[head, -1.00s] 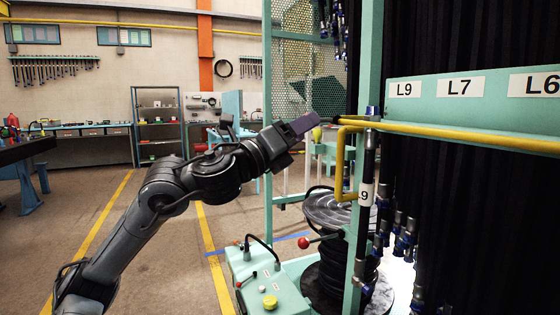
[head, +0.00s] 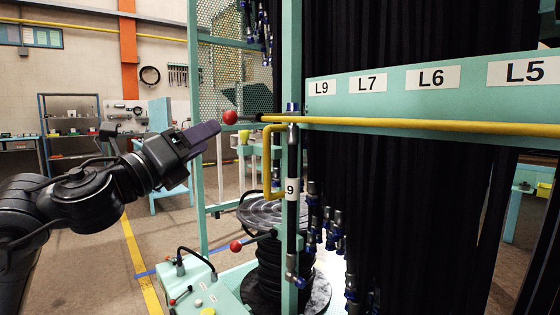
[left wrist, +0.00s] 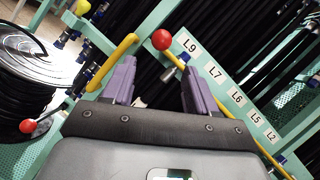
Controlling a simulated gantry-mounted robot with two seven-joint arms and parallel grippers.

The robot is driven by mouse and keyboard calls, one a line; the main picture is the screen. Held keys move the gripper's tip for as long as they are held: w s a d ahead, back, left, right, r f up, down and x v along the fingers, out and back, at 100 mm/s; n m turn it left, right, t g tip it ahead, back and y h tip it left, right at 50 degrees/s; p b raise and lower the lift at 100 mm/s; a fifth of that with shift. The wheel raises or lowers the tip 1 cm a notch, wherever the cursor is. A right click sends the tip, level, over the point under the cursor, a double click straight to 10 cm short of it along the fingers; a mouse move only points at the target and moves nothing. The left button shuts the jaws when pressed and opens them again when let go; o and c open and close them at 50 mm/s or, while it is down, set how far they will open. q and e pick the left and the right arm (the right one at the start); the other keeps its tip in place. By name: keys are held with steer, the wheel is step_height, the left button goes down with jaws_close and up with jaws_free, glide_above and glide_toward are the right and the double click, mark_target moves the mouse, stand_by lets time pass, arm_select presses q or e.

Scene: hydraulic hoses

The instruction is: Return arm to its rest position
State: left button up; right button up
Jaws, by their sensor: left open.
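My left gripper (head: 215,130) has purple fingers and points at the red ball knob (head: 229,117) on the end of the yellow bar (head: 400,122). In the left wrist view its two fingers (left wrist: 157,78) are apart with nothing held between them. The red knob (left wrist: 162,39) shows just beyond the fingertips, clear of them. My left arm (head: 90,195) reaches in from the left side. My right gripper is in neither view.
The hose rack with its label panel (head: 405,82) and black hanging hoses fills the right. Open floor (head: 110,260) lies to the left.

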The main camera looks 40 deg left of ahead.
arm_select(q)
steer(key=w+d+f+g+h+p, duration=0.3)
steer(key=w+f+g+h+p, duration=0.1)
steer(key=w+f+p, duration=0.75)
steer(key=d+f+n+g+h+p, duration=0.1)
steer(key=d+f+g+p, duration=0.1)
steer(key=d+f+p, duration=0.4)
steer(key=d+f+n+g+h+p, duration=0.1)
steer(key=d+f+n+g+p, duration=0.15)
steer(key=f, duration=0.45)
steer(key=s+d+f+n+g+p, duration=0.3)
steer(key=s+d+f+n+p, duration=0.4)
steer(key=s+d+f+p, duration=0.35)
steer(key=s+d+n+g+y+p, duration=0.1)
steer(key=s+d+n+g+p, duration=0.15)
steer(key=s+n, duration=0.5)
steer(key=s+d+n+g+y+p, duration=0.1)
steer(key=s+d+n+g+p, duration=0.1)
steer(key=s+n+g, duration=0.4)
step_height(320, 180, up, 38)
steer(key=s+t+p, duration=0.1)
steer(key=t+p, duration=0.1)
steer(key=p, duration=3.6)
steer(key=shift+s+a+r+n, duration=0.2)
steer(key=shift+s+a+n, duration=0.1)
steer(key=shift+s+n, duration=0.1)
